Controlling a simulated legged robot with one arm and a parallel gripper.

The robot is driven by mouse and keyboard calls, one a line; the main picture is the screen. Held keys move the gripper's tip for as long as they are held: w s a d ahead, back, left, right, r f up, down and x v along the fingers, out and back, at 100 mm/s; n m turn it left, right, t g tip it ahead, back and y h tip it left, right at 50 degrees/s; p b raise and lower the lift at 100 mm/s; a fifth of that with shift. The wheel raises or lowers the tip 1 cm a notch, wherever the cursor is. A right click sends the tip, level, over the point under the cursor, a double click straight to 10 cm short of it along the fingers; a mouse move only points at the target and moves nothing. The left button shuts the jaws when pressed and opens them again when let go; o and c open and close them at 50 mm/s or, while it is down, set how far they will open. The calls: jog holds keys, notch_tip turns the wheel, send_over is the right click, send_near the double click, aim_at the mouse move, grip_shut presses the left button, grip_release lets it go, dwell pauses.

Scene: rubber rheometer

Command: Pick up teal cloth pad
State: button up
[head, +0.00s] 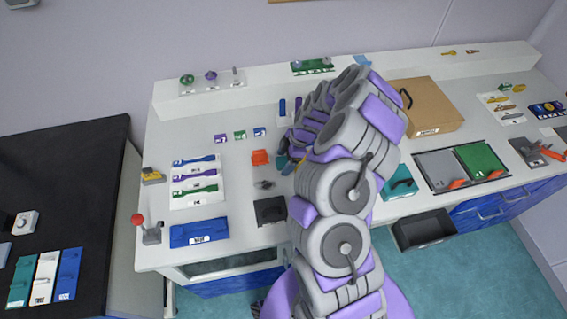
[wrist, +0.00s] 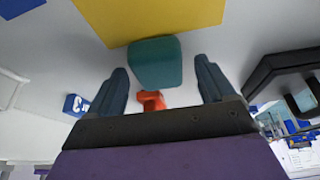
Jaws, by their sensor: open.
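The teal cloth pad (wrist: 155,62) shows in the wrist view as a rounded teal block. It is between and slightly beyond the fingertips of my gripper (wrist: 161,66). My gripper's two dark blue-grey fingers stand wide apart, one on each side of the pad, with a visible gap on both sides. The pad meets the edge of a yellow thing (wrist: 150,18); whether it is attached to it I cannot tell. In the head view my arm hides most of this spot, and the pad cannot be made out clearly.
An orange-red item (wrist: 151,100) shows between the finger bases. A black handled thing (wrist: 285,75) is at the right of the wrist view. In the head view, the white bench (head: 235,205) holds a cardboard box (head: 432,108), a blue tray (head: 199,232) and a dark box (head: 270,210).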

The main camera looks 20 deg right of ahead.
aim_at(282, 161)
jog(key=shift+d, duration=0.5)
jog(key=c, duration=0.6)
jog(key=shift+c, duration=0.7)
jog(key=shift+a, duration=0.35)
jog(key=c, duration=0.3)
jog(key=shift+d+r, duration=0.15)
jog(key=shift+r, duration=0.3)
notch_tip(282, 161, up, 3)
jog(key=shift+d+r+p, duration=0.1)
jog(key=shift+d+p, duration=0.05)
jog(key=shift+p, duration=0.2)
jog(key=shift+s+d+r+p, duration=0.15)
jog(key=shift+s+d+p, duration=0.15)
jog(key=shift+s, duration=2.35)
jog(key=shift+s+d+r+p, duration=0.2)
jog(key=shift+s+d, duration=0.25)
jog(key=shift+s, duration=2.15)
jog(key=shift+s+d+r+p, duration=0.2)
jog(key=shift+s+d, duration=0.15)
jog(key=shift+s, duration=2.3)
